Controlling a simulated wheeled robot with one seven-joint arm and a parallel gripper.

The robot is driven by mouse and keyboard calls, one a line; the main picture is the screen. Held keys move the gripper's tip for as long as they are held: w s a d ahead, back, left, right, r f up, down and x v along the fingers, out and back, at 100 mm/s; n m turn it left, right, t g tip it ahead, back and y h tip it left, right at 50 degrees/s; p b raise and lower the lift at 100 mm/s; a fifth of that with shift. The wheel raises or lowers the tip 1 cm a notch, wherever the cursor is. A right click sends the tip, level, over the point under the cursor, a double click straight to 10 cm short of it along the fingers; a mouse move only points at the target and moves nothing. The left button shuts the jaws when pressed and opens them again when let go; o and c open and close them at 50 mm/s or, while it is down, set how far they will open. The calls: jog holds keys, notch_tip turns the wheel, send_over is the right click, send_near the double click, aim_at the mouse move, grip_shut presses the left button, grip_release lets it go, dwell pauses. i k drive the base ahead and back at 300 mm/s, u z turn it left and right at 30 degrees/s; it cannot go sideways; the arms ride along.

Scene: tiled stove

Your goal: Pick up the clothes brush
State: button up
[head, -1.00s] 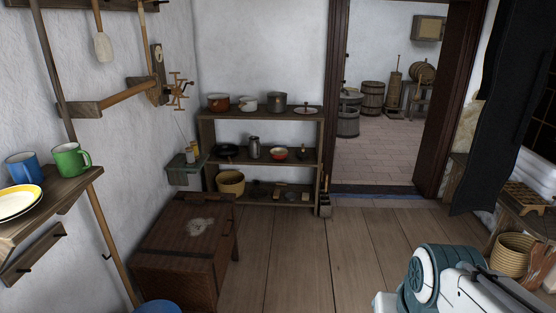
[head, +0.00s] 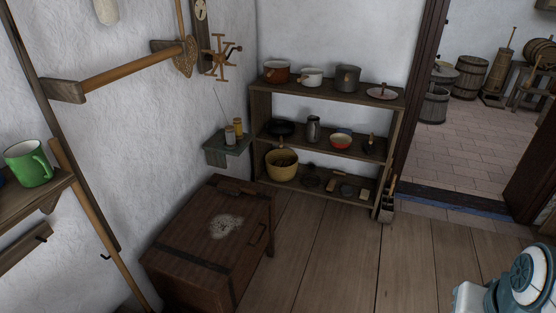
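I cannot single out the clothes brush for sure. Several small brown and dark items lie on the bottom board of the wooden shelf (head: 392,140), right of the yellow bowl (head: 282,165). One is a small light-brown wooden piece (head: 336,172); a brush may be among them, but they are too small and dim to tell. A dark elongated item (head: 236,188) is at the back edge of the wooden chest (head: 190,238), also unclear. My gripper is not in view; only a white and teal part of my arm shows at the lower right.
Pots and a plate (head: 382,94) stand on the shelf top. The chest is in front of the shelf, by the left wall. A wall bracket (head: 228,148) holds small jars. A green mug (head: 28,163) is on the left wall shelf. Plank floor (head: 325,240) is clear right of the chest.

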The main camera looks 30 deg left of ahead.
aim_at(225, 186)
jog(key=u, duration=0.1)
jog(key=i, duration=1.6)
jog(key=u, duration=0.65)
jog(key=i, duration=1.3)
jog(key=u, duration=1.95)
jog(key=i, duration=0.8)
jog(key=u, duration=0.6)
